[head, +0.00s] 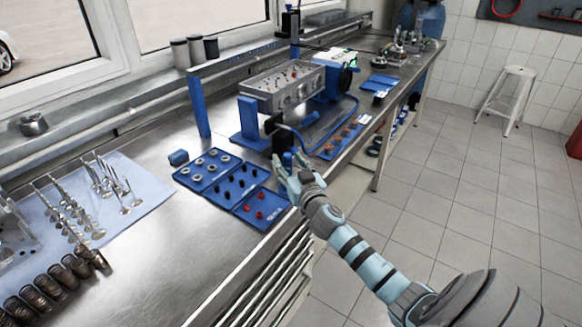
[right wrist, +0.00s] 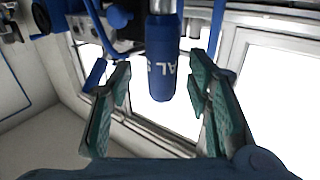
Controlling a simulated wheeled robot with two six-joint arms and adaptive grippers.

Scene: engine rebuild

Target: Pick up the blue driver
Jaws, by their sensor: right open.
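The blue driver (right wrist: 163,82) shows in the right wrist view as a blue cylinder with white letters, hanging down with its rounded end toward me. It lies between the two green-padded fingers of my right gripper, with a gap on each side. In the head view my right gripper (head: 287,168) is at the front edge of the bench, open, beside the blue holder. The driver (head: 288,158) shows there only as a small blue piece between the fingers, partly hidden by them. My left gripper is not in view.
Blue trays (head: 222,172) with rings and small parts lie just left of my right gripper. An engine head (head: 282,88) sits on a blue stand behind it. The floor at right is clear up to a white stool (head: 508,95).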

